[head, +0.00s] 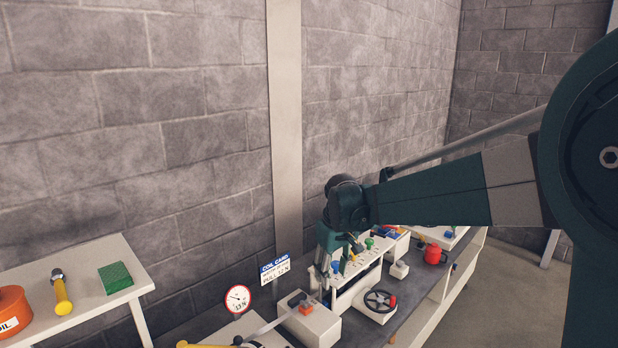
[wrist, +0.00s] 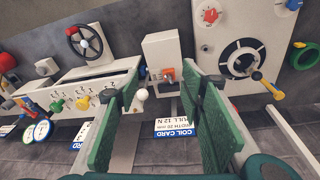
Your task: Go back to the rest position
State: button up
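My gripper (head: 330,262) is at the bench by the wall in the head view, above the row of coloured knobs, and its fingertips are hard to make out there. In the wrist view my gripper (wrist: 160,88) has its two green-padded fingers wide apart. I see nothing held between them. A white ball knob (wrist: 142,94) shows close to the left fingertip, but I cannot tell whether they touch. A white box with an orange part (wrist: 165,62) is beyond the fingertips. It also stands on the bench in the head view (head: 312,328).
The blue-and-white coil card (head: 275,268) and a round gauge (head: 238,299) stand left of my gripper. A handwheel (head: 380,301) and a red pot (head: 435,254) are to its right. Space above the bench is clear.

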jog(key=s+d+r+m+t+b, duration=0.15)
jog(key=s+d, duration=0.25)
jog(key=s, duration=0.5)
jog(key=s+d+m+t+b, duration=0.15)
jog(key=s+d, duration=0.25)
jog(key=s, duration=0.4)
jog(key=s+d+m+t+b, duration=0.15)
jog(key=s+d, duration=0.25)
jog(key=s, duration=0.5)
jog(key=s+d+f+m+b, duration=0.2)
jog(key=s+f, duration=0.3)
jog(key=s, duration=0.4)
jog(key=shift+s+d+t, duration=0.2)
jog(key=shift+d+t, duration=0.15)
jog(key=shift+c, duration=0.5)
